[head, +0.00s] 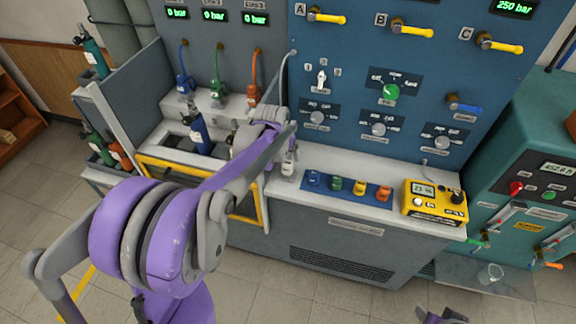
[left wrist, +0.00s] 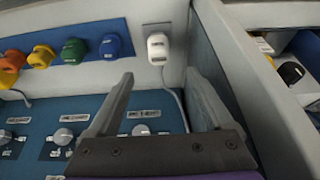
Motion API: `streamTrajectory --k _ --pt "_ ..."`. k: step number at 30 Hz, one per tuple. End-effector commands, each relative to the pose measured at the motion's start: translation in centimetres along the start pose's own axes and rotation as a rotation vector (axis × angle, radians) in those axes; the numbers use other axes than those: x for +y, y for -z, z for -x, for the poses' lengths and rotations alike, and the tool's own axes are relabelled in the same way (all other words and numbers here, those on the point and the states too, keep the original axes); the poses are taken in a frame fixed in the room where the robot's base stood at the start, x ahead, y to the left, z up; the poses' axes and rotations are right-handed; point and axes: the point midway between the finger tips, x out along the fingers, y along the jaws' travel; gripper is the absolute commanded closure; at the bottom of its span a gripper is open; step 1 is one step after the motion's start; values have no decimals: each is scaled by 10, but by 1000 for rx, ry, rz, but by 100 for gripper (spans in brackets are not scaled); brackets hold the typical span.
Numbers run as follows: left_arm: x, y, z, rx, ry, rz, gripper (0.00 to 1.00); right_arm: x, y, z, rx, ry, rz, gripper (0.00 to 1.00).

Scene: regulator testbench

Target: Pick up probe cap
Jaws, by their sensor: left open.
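A small white fitting with a label, which looks like the capped probe (head: 289,168), stands at the left end of the light counter strip. In the left wrist view the same white piece (left wrist: 157,46) sits on a grey plate with a thin cable beside it. I cannot tell cap from probe. My left gripper (left wrist: 158,78) is open and empty, its two fingers spread, with the white piece ahead between the fingertip lines. In the head view my left wrist is above and left of the piece. My right gripper (head: 440,316) barely shows at the bottom edge; its jaw state is unclear.
Blue (head: 314,178), green (head: 336,184), yellow (head: 360,187) and orange (head: 384,193) caps line the counter beside a yellow meter (head: 433,202). A grey wall (left wrist: 222,65) stands close right of the gripper in the wrist view. The blue panel (head: 420,100) rises behind.

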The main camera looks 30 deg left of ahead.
Motion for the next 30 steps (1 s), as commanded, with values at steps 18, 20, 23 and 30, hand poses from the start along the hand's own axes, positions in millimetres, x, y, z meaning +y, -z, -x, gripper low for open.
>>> streamTrajectory --k 18,20,23,30 --pt "4 0 -78 1 0 -1 15 0 1 1 1 0 0 50" --pt "3 0 -84 1 0 -1 15 0 1 1 1 0 0 50" --pt "4 0 -90 1 0 -1 15 0 1 1 1 0 0 50" --pt "4 -1 -90 1 0 -1 19 0 1 1 1 0 0 50"
